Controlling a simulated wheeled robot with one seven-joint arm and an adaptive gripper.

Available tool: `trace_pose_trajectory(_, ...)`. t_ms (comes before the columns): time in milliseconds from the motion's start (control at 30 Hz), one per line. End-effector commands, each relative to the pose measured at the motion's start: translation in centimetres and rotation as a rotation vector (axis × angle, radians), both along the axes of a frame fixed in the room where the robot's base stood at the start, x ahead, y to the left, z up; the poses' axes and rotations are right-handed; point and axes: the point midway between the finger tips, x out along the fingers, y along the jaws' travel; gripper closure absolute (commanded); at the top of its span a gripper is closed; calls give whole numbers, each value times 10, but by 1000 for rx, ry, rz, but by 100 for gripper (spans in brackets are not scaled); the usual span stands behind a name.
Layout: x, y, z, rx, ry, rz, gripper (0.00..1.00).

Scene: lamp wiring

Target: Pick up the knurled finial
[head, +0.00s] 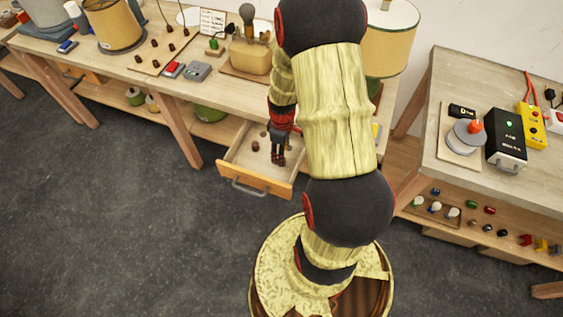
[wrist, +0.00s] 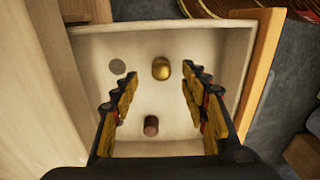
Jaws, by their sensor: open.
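An open drawer (head: 258,184) holds small parts, seen from above in the wrist view (wrist: 212,42). A rounded gold-coloured piece (wrist: 161,68) lies between and just beyond the fingertips. A small brown cylindrical piece (wrist: 151,126) is nearer the wrist camera, between the fingers. A flat grey disc (wrist: 117,66) is to the left. Surface texture is too small to tell which piece is knurled. My gripper (wrist: 159,76) is open and empty, pointing down into the drawer; it also shows in the head view (head: 279,158). Contact with the pieces cannot be seen.
The drawer walls stand close around my gripper. The workbench (head: 135,72) above carries a lampshade (head: 113,24), a wooden tool holder (head: 250,55) and small parts. A second table (head: 485,185) with a black box (head: 506,137) is at right. The floor at left is clear.

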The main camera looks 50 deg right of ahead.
Motion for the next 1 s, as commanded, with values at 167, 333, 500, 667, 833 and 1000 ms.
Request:
trace_pose_trajectory(167, -1, 3, -29, 3, 4, 0, 55)
trace_pose_trajectory(333, 0, 2, -46, 2, 3, -1, 55)
trace_pose_trajectory(500, 0, 2, -46, 1, 2, -1, 55)
trace_pose_trajectory(667, 0, 2, -45, 1, 2, -1, 61)
trace_pose_trajectory(833, 0, 2, -45, 1, 2, -1, 71)
trace_pose_trajectory(1000, 0, 2, -45, 1, 2, -1, 81)
